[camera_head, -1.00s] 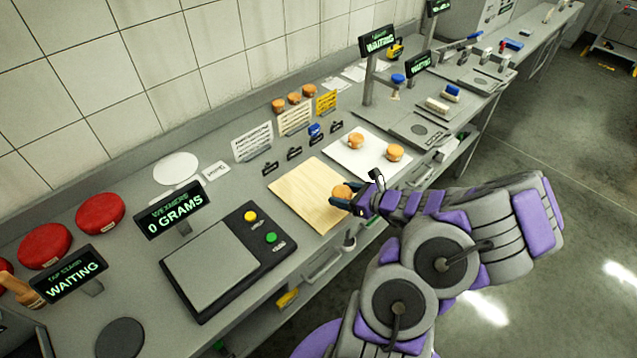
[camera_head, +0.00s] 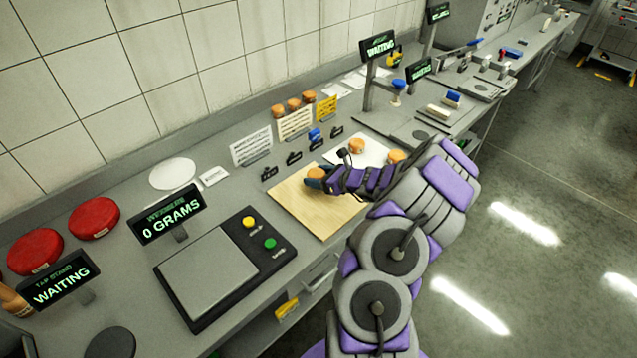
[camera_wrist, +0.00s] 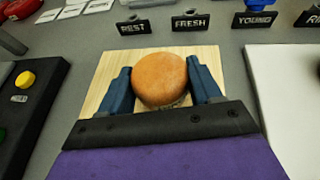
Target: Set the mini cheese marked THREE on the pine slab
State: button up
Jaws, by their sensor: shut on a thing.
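The pine slab (camera_head: 318,221) is a pale wooden board on the counter, and it also shows in the wrist view (camera_wrist: 97,82). My gripper (camera_wrist: 160,84) is shut on an orange-brown mini cheese (camera_wrist: 160,76), with one blue finger on each side. In the head view my gripper (camera_head: 326,184) and the held cheese (camera_head: 315,174) are over the slab's back part. I cannot tell whether the cheese touches the wood. Its marking is not readable.
A white board (camera_head: 375,150) right of the slab bears two similar cheeses (camera_head: 356,146). A scale (camera_head: 212,268) reading 0 grams stands to the left. Small black label stands (camera_head: 294,158) line the slab's back, including "REST" (camera_wrist: 133,27) and "FRESH" (camera_wrist: 190,21).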

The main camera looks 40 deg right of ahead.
jog(key=shift+d+f, duration=0.15)
jog(key=shift+f, duration=0.45)
jog(key=shift+d+f, duration=0.15)
jog(key=shift+f, duration=0.45)
jog(key=shift+s+r, duration=0.1)
jog(key=o, duration=1.1)
jog(key=shift+a, duration=0.1)
jog(key=shift+o, duration=0.2)
